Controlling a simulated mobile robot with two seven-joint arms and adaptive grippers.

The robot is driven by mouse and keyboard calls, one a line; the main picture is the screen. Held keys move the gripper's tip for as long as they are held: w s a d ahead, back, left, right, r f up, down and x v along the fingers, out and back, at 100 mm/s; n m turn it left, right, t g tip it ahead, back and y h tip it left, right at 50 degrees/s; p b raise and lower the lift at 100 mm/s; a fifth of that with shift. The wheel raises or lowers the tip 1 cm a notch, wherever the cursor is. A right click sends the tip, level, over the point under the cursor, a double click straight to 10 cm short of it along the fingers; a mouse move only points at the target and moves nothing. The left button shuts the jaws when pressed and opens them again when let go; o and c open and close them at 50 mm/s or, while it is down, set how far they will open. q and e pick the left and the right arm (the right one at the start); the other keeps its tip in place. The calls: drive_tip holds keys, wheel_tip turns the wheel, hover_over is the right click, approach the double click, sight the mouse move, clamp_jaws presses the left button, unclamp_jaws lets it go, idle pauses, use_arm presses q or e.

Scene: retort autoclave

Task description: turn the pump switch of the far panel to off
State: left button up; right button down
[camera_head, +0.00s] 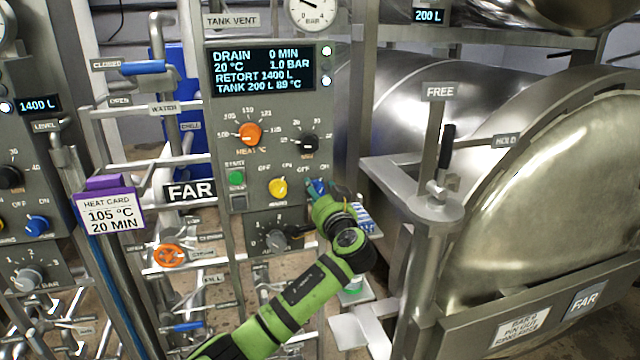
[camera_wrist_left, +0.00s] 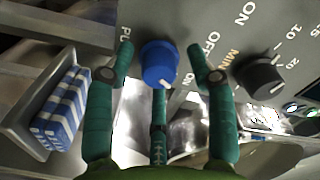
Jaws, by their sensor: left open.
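The pump switch is a blue knob (camera_head: 316,186) at the lower right of the far panel (camera_head: 225,130), partly hidden by my left gripper (camera_head: 324,193). In the left wrist view the blue knob (camera_wrist_left: 157,60) sits between the spread fingers of my left gripper (camera_wrist_left: 161,52), with gaps visible on both sides. The gripper is open. A white mark shows at the knob's lower edge in that view; which label it points to is unclear. OFF and ON labels lie to its upper right, and a partly hidden label starting "PU" lies to its left. My right gripper is out of view.
A yellow knob (camera_head: 278,187) and a grey knob (camera_head: 276,239) are near the switch. A black knob (camera_wrist_left: 260,76) shows beside it in the wrist view. A blue-striped object (camera_wrist_left: 62,105) lies on a ledge. The metal retort door (camera_head: 560,190) stands at right.

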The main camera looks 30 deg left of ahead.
use_arm(q)
drive_tip(key=shift+w+a, duration=0.25)
clamp_jaws()
